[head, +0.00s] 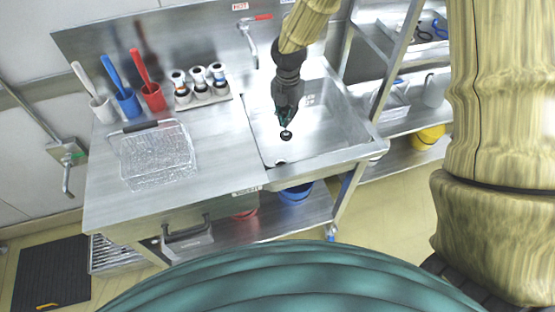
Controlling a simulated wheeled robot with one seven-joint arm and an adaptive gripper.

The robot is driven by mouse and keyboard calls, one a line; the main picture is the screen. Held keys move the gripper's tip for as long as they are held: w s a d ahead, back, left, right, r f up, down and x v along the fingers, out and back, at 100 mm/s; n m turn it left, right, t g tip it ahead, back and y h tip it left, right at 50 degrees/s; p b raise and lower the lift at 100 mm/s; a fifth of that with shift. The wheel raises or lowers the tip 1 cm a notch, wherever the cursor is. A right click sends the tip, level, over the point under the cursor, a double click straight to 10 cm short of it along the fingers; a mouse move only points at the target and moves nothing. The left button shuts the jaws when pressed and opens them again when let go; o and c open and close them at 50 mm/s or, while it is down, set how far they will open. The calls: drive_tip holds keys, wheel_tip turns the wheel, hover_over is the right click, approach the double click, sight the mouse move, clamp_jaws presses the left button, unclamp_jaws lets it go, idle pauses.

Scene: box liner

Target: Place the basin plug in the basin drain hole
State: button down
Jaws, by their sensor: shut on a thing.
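The steel basin (351,127) is sunk into the right part of the counter. My gripper (286,124) points down into the basin area from above. It is shut on the dark round basin plug (286,135), which hangs below the fingertips. In the picture, the drain hole (280,162) shows as a small pale and dark spot near the front of the basin, a little below the plug. The plug and the hole look apart. The plug's height above the basin floor cannot be told from this single view.
A tap (250,47) stands behind the basin. On the counter left of it are a rack of bottles (203,96), brushes in white, blue and red holders (153,98), and a wire basket (157,156). A metal shelf (402,124) stands to the right.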

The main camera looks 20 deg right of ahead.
sight(284, 136)
wheel_tip(284, 136, down, 3)
drive_tip(key=shift+f+b, duration=0.1)
drive_tip(key=shift+b, duration=0.3)
drive_tip(key=shift+s+a+f+b, duration=0.35)
drive_tip(key=shift+s+a+f, duration=0.2)
drive_tip(key=shift+s+f, duration=0.1)
drive_tip(key=shift+a+f, duration=0.1)
drive_tip(key=shift+a, duration=0.15)
drive_tip(key=f, duration=0.1)
drive_tip(key=f+p, duration=0.1)
drive_tip(key=f, duration=0.1)
drive_tip(key=w+f, duration=0.1)
drive_tip(key=shift+d+f, duration=0.3)
drive_tip(key=shift+d, duration=0.1)
drive_tip(key=shift+s+a+f+p, duration=0.25)
drive_tip(key=shift+f+p, duration=0.2)
drive_tip(key=shift+f, duration=0.15)
drive_tip(key=shift+w+d+f+p, duration=0.1)
drive_tip(key=shift+f+p, duration=0.7)
drive_tip(key=shift+f, duration=1.75)
